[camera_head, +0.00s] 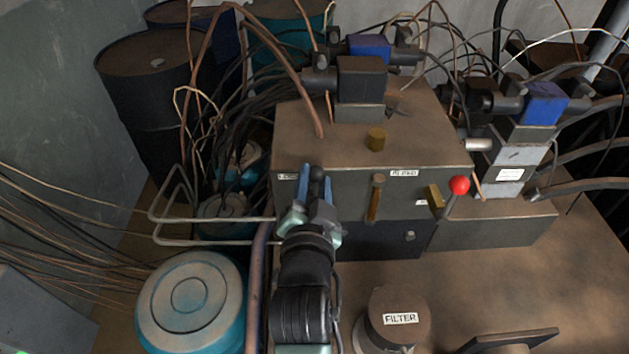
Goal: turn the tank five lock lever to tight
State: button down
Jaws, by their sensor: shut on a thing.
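My gripper (317,187) is at the front face of the brown metal tank box (350,152), near its left end. Its fingers are shut around a dark, rounded lever-like piece (317,174); the fingers hide most of it. A small label (287,176) sits just left of the fingers, its words too small to read. An upright brass lever (376,198) stands on the same face, right of my gripper and apart from it. Another label (403,172) is above and right of that lever. I cannot make out any tight mark.
A red ball knob (459,185) on a rod and a brass block (435,196) are at the box's right end. A round cap marked FILTER (400,319) stands at front right. A teal drum (192,303) and bent metal rails (215,241) are left of my arm. Cables hang behind.

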jog(key=shift+d, duration=0.1)
dwell(0.3)
jog(key=c, duration=0.5)
grip_release()
jog(key=s+a+r+b, duration=0.1)
jog(key=s+r+b, duration=0.1)
jog(key=s, duration=1)
jog(key=shift+s+b, duration=0.3)
jog(key=shift+s, duration=0.1)
jog(key=shift+a, duration=0.1)
jog(key=w+r+n+t, duration=0.2)
jog(key=r+t, duration=0.1)
jog(key=r, duration=0.8)
jog(key=w+r+n+t, duration=0.2)
jog(key=r+t, duration=0.1)
jog(key=r, duration=0.8)
jog(key=s+r+n+t, duration=0.2)
jog(key=s+r, duration=0.1)
jog(key=r, duration=0.5)
jog(key=s+r+n+t+y, duration=0.1)
jog(key=s+r+t, duration=0.2)
jog(key=r, duration=0.6)
jog(key=shift+a+n, duration=0.15)
jog(key=shift+n, duration=0.25)
